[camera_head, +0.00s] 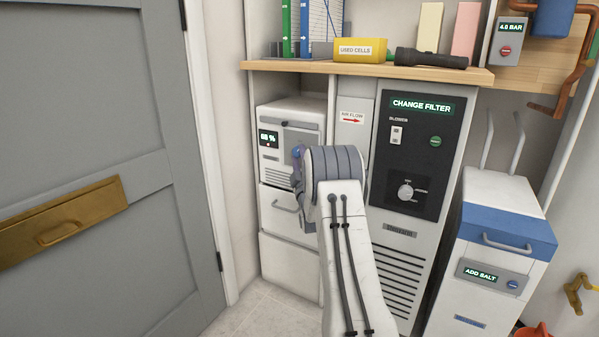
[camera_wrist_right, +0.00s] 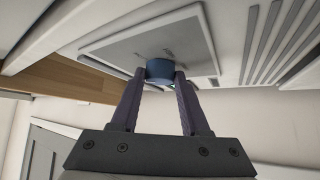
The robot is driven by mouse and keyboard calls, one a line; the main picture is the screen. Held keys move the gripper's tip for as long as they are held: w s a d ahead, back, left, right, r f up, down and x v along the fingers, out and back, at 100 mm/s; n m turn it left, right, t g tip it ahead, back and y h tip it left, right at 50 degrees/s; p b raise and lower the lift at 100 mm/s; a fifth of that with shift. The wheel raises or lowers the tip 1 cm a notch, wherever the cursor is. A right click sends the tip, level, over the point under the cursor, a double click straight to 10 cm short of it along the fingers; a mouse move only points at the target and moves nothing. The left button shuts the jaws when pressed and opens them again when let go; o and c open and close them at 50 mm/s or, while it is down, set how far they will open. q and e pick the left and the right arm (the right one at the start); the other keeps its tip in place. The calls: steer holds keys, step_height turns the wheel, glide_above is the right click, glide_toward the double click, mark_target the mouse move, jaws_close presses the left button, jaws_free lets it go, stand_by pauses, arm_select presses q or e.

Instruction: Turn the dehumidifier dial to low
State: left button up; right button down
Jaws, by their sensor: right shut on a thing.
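The dehumidifier (camera_head: 275,115) is the white unit below the wooden shelf in the head view, with a small lit "88 %"-like display (camera_head: 268,139). Its blue dial (camera_wrist_right: 160,70) sits on a grey panel (camera_wrist_right: 125,48) in the right wrist view. My right gripper (camera_wrist_right: 160,78) has its two fingers closed on either side of the dial. In the head view my right gripper (camera_head: 297,160) is at the front of the dehumidifier, and my right arm hides part of that front. The dial's setting cannot be read. My left gripper is not in view.
A "CHANGE FILTER" cabinet (camera_head: 421,130) stands right of the dehumidifier, and an "ADD SALT" unit (camera_head: 490,290) is farther right. The shelf (camera_head: 370,70) above carries a yellow box (camera_head: 360,50) and a torch (camera_head: 430,59). A grey door (camera_head: 90,120) is at the left.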

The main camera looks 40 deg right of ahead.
steer(key=shift+w+a+f+m+g+h+b, duration=0.15)
steer(key=shift+m+g+h+b, duration=0.3)
steer(key=shift+m+h+b, duration=1.25)
steer(key=shift+w+d+f+m+g+h+b, duration=0.15)
steer(key=shift+m+g+h+b, duration=0.25)
steer(key=shift+m+h+b, duration=0.9)
steer(key=shift+w+a+f+m+g+h+b, duration=0.15)
steer(key=shift+m+g+h+b, duration=0.5)
steer(key=shift+m+h, duration=1.5)
steer(key=shift+m+y, duration=0.35)
steer(key=shift+m, duration=0.5)
steer(key=shift+c, duration=1.9)
jaws_free()
steer(key=p+v, duration=0.4)
steer(key=v, duration=0.6)
steer(key=shift+s+f, duration=0.15)
steer(key=shift+s, duration=0.05)
